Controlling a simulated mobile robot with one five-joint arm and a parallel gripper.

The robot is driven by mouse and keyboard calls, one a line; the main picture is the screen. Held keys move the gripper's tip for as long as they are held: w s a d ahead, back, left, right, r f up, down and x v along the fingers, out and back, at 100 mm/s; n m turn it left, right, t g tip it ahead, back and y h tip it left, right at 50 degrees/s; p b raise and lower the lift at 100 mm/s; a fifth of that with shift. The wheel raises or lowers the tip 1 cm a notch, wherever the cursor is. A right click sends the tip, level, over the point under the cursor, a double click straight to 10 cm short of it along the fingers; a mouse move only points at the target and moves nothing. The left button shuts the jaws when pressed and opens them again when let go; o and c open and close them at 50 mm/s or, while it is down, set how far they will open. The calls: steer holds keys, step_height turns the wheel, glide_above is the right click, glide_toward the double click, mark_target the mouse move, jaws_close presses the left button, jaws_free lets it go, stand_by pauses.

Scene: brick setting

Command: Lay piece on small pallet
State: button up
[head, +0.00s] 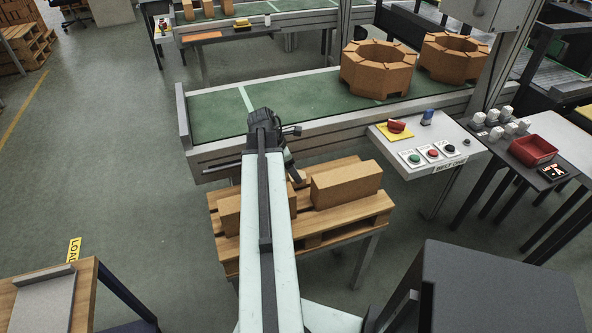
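The small pallet (352,222) is wooden and slatted and stands on a metal-legged stand in the middle of the head view. An orange-brown brick piece (347,185) lies on its right part. Another brick piece (229,214) shows at its left, partly hidden behind my arm. My arm reaches forward over the pallet. My gripper (292,174) points down at the far side of the pallet, between the arm and the right brick. It is mostly hidden by the arm, so its opening and any hold on the left brick cannot be made out.
A green conveyor (217,117) runs behind the pallet and carries two octagonal brick rings (380,69) (453,58). A button panel (428,149) stands to the right. A dark cabinet (500,290) is at the front right, a wooden table (82,300) at the front left.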

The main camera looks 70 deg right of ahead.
steer(key=p+v, duration=0.5)
steer(key=v, duration=0.3)
steer(key=shift+p, duration=0.4)
steer(key=w+a+f+m+t, duration=0.1)
steer(key=w+a+m+t, duration=0.15)
steer(key=w+a, duration=1.9)
steer(key=w+a+m+y, duration=0.1)
steer(key=w+a, duration=0.2)
steer(key=a, duration=0.8)
steer(key=w+a+m+y, duration=0.1)
steer(key=w+a, duration=0.3)
steer(key=a, duration=0.8)
steer(key=w+a+m, duration=0.3)
steer(key=a, duration=0.8)
steer(key=shift+w+a+f+t+y, duration=0.25)
steer(key=shift+w+f+t+y, duration=0.1)
steer(key=shift+f+t+y, duration=0.1)
